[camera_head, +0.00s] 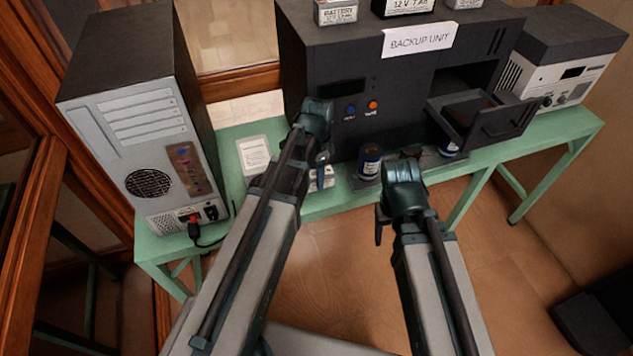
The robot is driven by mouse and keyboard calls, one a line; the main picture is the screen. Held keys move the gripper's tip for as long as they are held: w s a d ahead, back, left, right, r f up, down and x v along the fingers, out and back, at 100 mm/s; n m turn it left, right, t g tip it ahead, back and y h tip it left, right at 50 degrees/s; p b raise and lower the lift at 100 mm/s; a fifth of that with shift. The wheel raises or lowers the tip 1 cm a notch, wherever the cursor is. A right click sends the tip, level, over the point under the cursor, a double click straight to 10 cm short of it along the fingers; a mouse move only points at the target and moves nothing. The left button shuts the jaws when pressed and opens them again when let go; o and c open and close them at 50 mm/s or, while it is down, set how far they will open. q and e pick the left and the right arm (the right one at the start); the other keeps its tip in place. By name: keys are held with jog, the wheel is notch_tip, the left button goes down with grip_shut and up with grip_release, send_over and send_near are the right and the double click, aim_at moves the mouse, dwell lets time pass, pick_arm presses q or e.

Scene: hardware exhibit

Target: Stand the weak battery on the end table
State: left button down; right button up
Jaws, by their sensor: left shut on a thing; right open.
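My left gripper (322,158) points down in front of the dark backup unit (330,62), above the green bench. It is shut on a small pale block (328,178), mostly hidden behind my arm; whether this is the weak battery I cannot tell. Several batteries stand on top of the unit: a grey one labelled BATTERY (337,13), a dark one marked 12 V (407,7) and a partly cut-off one (465,4). My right gripper (380,226) is open and empty, in front of the bench edge. I cannot tell which surface is the end table.
The green bench (233,133) also bears a computer tower (140,110) at left, a white card (254,155), a dark tray with blue cylinders (370,162), and a pale device (550,75) at right. The unit's drawer (482,118) is pulled out.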

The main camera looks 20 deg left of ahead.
pick_arm(q)
notch_tip(320, 180, down, 4)
jog(key=b, duration=0.3)
jog(key=shift+w+a+r+b, duration=0.1)
jog(key=shift+b, duration=0.25)
jog(key=shift+r, duration=0.1)
jog(key=shift+c, duration=1.3)
grip_release()
notch_tip(320, 180, up, 12)
jog(key=p, duration=1.2)
jog(key=shift+r, duration=0.1)
jog(key=s+d+n+y, duration=0.1)
jog(key=s+d+n, duration=0.6)
jog(key=s+d, duration=0.3)
jog(key=s, duration=0.4)
jog(key=shift+s+d, duration=0.2)
jog(key=shift+d, duration=0.05)
